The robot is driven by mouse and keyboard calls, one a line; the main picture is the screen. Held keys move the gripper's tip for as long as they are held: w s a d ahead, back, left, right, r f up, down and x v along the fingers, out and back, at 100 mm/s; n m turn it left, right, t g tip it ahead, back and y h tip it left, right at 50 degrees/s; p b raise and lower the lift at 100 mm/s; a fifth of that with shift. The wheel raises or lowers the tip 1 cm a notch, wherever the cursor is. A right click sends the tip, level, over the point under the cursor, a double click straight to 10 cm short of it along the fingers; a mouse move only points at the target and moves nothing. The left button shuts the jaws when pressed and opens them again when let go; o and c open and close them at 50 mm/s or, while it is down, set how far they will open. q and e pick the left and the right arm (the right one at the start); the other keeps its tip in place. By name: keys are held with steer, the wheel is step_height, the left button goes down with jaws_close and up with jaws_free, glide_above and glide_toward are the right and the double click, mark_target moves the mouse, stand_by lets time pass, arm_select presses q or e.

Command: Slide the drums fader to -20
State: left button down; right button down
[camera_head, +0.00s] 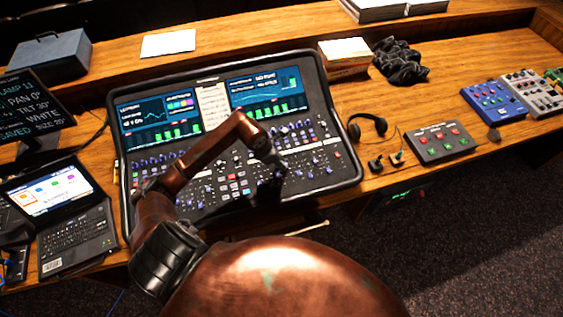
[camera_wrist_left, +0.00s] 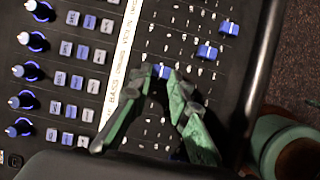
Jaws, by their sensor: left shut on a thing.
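The mixing desk (camera_head: 340,184) has two screens, rows of knobs and faders near its front edge. My left gripper (camera_head: 278,178) reaches down onto its lower fader area. In the left wrist view the green fingers of my left gripper (camera_wrist_left: 163,76) are shut on a blue fader cap (camera_wrist_left: 161,70). Two other blue fader caps show up and right of it, a nearer one (camera_wrist_left: 207,52) and a farther one (camera_wrist_left: 229,28). A white label strip (camera_wrist_left: 118,75) runs beside the faders, its lettering too small to read surely. My right gripper is out of view.
A laptop (camera_head: 70,235) stands left of the desk. Headphones (camera_head: 368,128) and a grey button box (camera_head: 440,142) lie to the right. In the wrist view, blue-lit knobs (camera_wrist_left: 28,71) and buttons line the left side.

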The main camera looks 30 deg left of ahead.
mark_target(288, 173)
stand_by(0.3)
arm_select(q)
steer(key=s+d, duration=0.2)
steer(key=d, duration=0.1)
steer(key=shift+s+f, duration=0.2)
steer(key=c, duration=1.8)
jaws_free()
steer(key=shift+w, duration=0.1)
steer(key=shift+a, duration=0.1)
steer(key=v, duration=1.2)
